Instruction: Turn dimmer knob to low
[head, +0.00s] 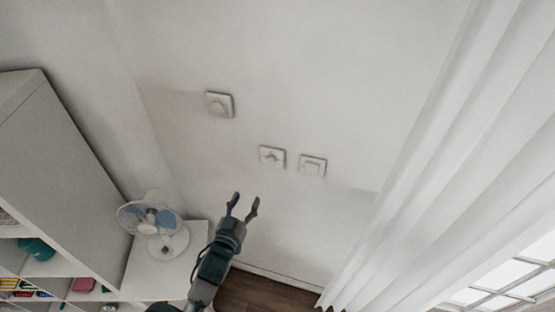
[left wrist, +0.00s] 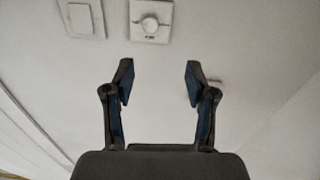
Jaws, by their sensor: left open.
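The dimmer knob (head: 271,157) is a small white knob on a square plate on the white wall, the middle one of three plates in the head view. In the left wrist view the knob (left wrist: 150,23) is round, on a plate with small dark marks below it, at the top edge. My left gripper (head: 243,205) is open and empty, below and left of the knob in the head view. In the left wrist view its fingers (left wrist: 158,80) are spread, apart from the plate. The knob's exact setting is too small to tell. My right gripper is not in view.
A flat switch plate (head: 312,166) is right of the knob, and another plate (head: 219,104) is up and left. A fan (head: 167,240) stands on a white surface beside a shelf unit (head: 60,160). A white curtain (head: 440,170) hangs at right. The wall around the knob is clear.

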